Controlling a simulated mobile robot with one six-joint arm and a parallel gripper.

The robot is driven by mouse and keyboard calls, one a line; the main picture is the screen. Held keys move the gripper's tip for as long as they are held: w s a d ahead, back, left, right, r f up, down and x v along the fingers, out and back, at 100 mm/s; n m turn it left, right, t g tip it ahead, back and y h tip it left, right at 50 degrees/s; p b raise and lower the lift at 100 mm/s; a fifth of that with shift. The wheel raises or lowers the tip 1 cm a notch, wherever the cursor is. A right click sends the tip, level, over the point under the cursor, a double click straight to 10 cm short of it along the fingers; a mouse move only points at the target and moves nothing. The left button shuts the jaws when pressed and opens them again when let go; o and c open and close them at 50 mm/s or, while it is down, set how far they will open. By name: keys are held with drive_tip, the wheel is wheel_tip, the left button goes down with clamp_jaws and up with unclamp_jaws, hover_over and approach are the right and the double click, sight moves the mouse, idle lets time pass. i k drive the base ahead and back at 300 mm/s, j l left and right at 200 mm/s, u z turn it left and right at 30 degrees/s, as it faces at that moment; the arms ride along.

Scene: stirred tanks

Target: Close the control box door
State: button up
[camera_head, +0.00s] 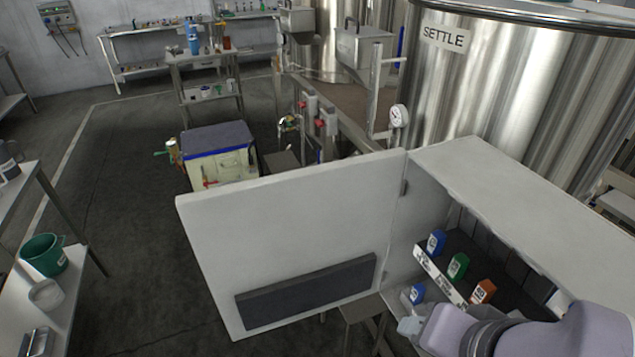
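The control box (520,195) is a large pale grey case in the right foreground, with its front open. Its door (290,235) is a flat white panel with a dark grey strip low on its inner face. The door stands wide open, swung out to the left from the hinge edge. My arm comes in from the lower right corner, in front of the box's lower opening. My gripper (411,326) is a small pale shape at the arm's end, right of the door's lower part. Its fingers are too small and hidden to read, and contact with the door cannot be told.
Inside the box, a shelf holds blue, green and orange containers (458,266). A steel tank marked SETTLE (480,90) stands behind. A bench with a green bucket (45,255) is at left. The dark floor (130,230) left of the door is clear.

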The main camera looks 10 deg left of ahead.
sight(272, 251)
drive_tip(key=j+u, duration=0.35)
drive_tip(key=i+j+u, duration=0.1)
drive_tip(key=j+u, duration=0.3)
drive_tip(key=i+j+u, duration=0.15)
drive_tip(key=j+u, duration=0.2)
drive_tip(key=i+j+u, duration=0.15)
drive_tip(key=j+u, duration=0.25)
drive_tip(key=i+j+z, duration=0.1)
drive_tip(key=z, duration=0.3)
drive_tip(key=i+j+z, duration=0.15)
drive_tip(key=z, duration=0.3)
drive_tip(key=i+j+z, duration=0.15)
drive_tip(key=z, duration=0.25)
drive_tip(key=j+z, duration=0.25)
drive_tip(key=z, duration=0.15)
drive_tip(key=i+j+z, duration=0.1)
drive_tip(key=j+z, duration=0.15)
drive_tip(key=z, duration=0.2)
drive_tip(key=j+z, duration=0.25)
drive_tip(key=z, duration=0.2)
drive_tip(key=i+j+z, duration=0.1)
drive_tip(key=j+z, duration=0.2)
drive_tip(key=z, duration=0.15)
drive_tip(key=j+z, duration=0.3)
drive_tip(key=z, duration=0.15)
drive_tip(key=k+l+u, duration=0.1)
drive_tip(key=l, duration=0.3)
drive_tip(key=k, duration=0.1)
